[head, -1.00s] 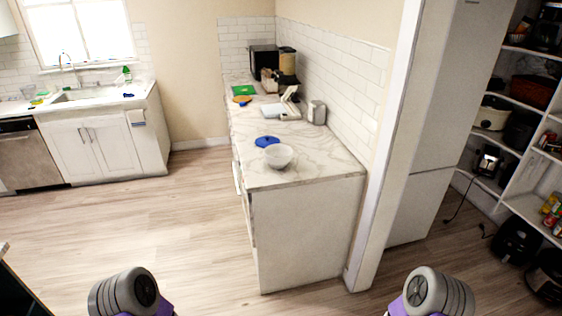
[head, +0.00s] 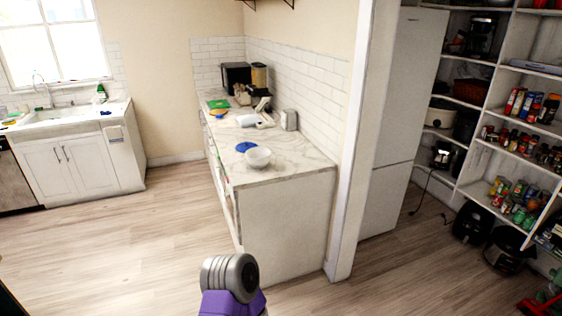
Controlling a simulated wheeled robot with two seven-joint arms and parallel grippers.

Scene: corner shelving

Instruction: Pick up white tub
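I cannot make out a thing that is surely the white tub. A white bowl (head: 257,158) stands on the near end of the marble counter. A white slow cooker or pot (head: 440,114) sits on a shelf at the right, too small to tell clearly. Neither gripper is in view. Only a grey and purple link of one of my arms shows at the bottom, left of the middle.
The marble-topped counter (head: 292,165) holds a blue lid (head: 246,146) and several kitchen things. Corner shelving (head: 470,148) with jars, cans and appliances stands at the right, past a white fridge (head: 405,100). Black appliances (head: 472,222) stand on the floor there. The wooden floor (head: 130,250) at left is clear.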

